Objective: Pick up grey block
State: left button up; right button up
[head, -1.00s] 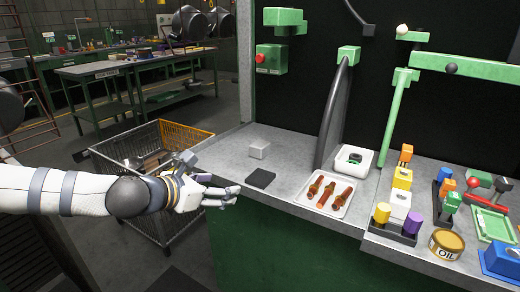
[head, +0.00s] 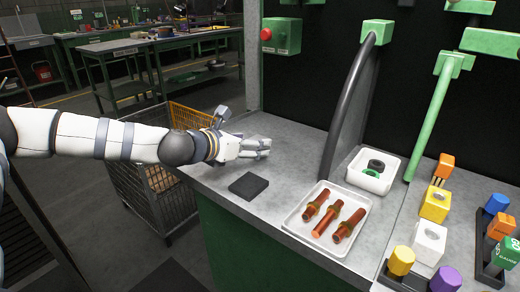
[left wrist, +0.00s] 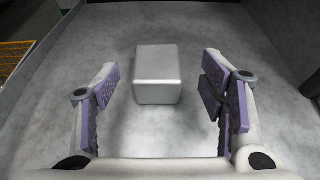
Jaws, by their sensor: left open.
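The grey block (left wrist: 158,75) is a small light grey cuboid resting on the grey worktop. In the left wrist view it sits between and slightly beyond the two fingers. My left gripper (left wrist: 160,90) is open and empty, its purple pads on either side of the block and apart from it. In the head view my left gripper (head: 268,148) is low over the worktop's left part, and the block is hidden behind it. My right gripper is not in view.
A dark flat block (head: 249,185) lies in front of my left gripper. A white tray (head: 290,222) with copper-coloured parts stands to the right. A white box (head: 362,182) sits behind the tray. A wire cart (head: 150,195) stands beside the worktop's left edge.

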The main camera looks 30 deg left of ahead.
pick_arm(q)
jog(key=x, duration=0.4)
jog(key=shift+a+b, duration=0.1)
jog(key=shift+b, duration=0.2)
jog(key=shift+r, duration=0.2)
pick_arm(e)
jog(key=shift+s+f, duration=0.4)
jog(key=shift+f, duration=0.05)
pick_arm(q)
jog(key=c, duration=1.5)
jog(key=r, duration=0.2)
jog(key=r+p, duration=0.1)
jog(key=r, duration=0.1)
jog(key=s+r+p, duration=0.1)
jog(key=r, duration=0.1)
jog(key=shift+c, duration=0.2)
jog(key=s+d+r+p, duration=0.1)
jog(key=s+r, duration=0.2)
jog(key=s, duration=0.3)
jog(key=s+d+r+p, duration=0.2)
jog(key=s+r, duration=0.2)
jog(key=s, duration=0.2)
jog(key=shift+s+p, duration=0.3)
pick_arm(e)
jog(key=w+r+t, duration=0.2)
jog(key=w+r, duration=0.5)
